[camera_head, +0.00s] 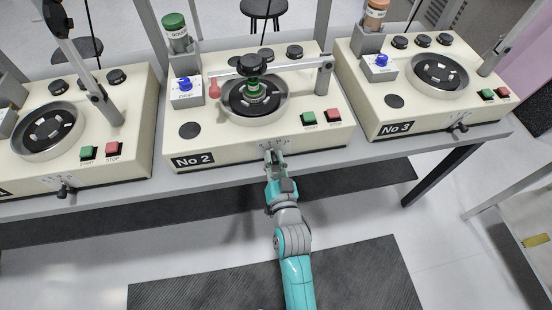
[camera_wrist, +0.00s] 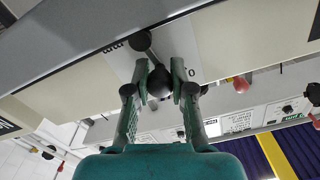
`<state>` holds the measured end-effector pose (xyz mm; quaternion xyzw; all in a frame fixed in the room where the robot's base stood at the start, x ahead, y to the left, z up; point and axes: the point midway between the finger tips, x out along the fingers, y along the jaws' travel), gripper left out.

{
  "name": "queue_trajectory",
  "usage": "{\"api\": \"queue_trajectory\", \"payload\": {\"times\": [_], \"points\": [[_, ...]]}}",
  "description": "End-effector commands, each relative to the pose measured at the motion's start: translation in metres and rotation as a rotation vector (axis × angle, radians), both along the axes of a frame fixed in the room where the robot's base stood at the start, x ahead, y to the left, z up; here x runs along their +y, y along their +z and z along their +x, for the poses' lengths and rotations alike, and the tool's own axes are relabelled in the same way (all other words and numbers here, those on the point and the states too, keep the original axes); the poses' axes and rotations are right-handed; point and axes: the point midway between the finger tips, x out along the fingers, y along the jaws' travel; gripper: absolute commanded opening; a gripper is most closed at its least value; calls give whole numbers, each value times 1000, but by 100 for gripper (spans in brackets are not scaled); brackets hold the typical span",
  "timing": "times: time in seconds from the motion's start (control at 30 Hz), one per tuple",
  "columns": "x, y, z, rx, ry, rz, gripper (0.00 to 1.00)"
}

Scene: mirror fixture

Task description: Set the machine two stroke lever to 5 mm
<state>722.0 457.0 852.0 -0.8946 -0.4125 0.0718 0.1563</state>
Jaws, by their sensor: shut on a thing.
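Machine No 2 (camera_head: 225,150) is a cream box in the middle of the bench in the head view. Its stroke lever sits on the front face, largely hidden by my gripper there. In the wrist view the lever shows as a dark ball knob (camera_wrist: 158,84) on a short stem, over a pale scale plate (camera_wrist: 182,45). My gripper (camera_head: 274,157) is at the front face, and in the wrist view its two fingers (camera_wrist: 160,80) close on either side of the knob. The scale marks are too small or hidden to read.
Machine No 3 (camera_head: 430,115) stands to the right and another machine (camera_head: 125,130) to the left. Green start (camera_head: 309,118) and red stop (camera_head: 333,115) buttons are right of the lever. The bench edge (camera_head: 370,150) runs below the machines; the floor in front is open.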

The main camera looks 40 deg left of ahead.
Motion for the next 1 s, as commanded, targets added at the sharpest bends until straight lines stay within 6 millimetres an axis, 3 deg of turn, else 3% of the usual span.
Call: {"api": "queue_trajectory", "payload": {"times": [0.17,0.2,0.3,0.67,1.0], "points": [[0,0,0,2,0,1,0],[0,0,0,2,0,1,28],[0,0,0,3,0,1,48],[-2,-1,-2,3,0,1,48],[-39,-2,-33,5,0,0,48]]}}
